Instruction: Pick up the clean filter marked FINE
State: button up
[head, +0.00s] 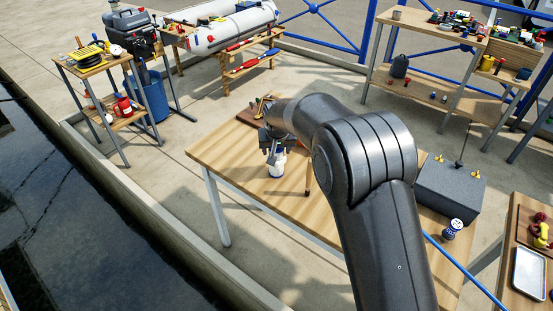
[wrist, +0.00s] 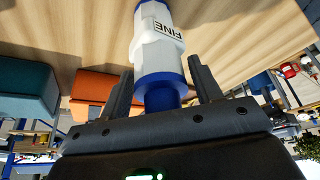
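The filter marked FINE (wrist: 160,45) is white with blue ends, and its label reads upside down in the wrist view. In the head view the filter (head: 277,168) stands on the wooden table (head: 235,165), just below my gripper (head: 272,145). In the wrist view my gripper (wrist: 162,85) has one finger on each side of the filter's near blue end. A narrow gap shows on both sides, so the fingers look open and not closed on it. The filter's far end runs out of the wrist view.
An orange block (wrist: 92,87) and a teal block (wrist: 25,88) show left of the filter in the wrist view. A grey box (head: 450,188) and a small dark-and-white item (head: 453,229) are right of my arm. The table's left part is clear.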

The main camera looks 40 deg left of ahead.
jog(key=c, duration=0.8)
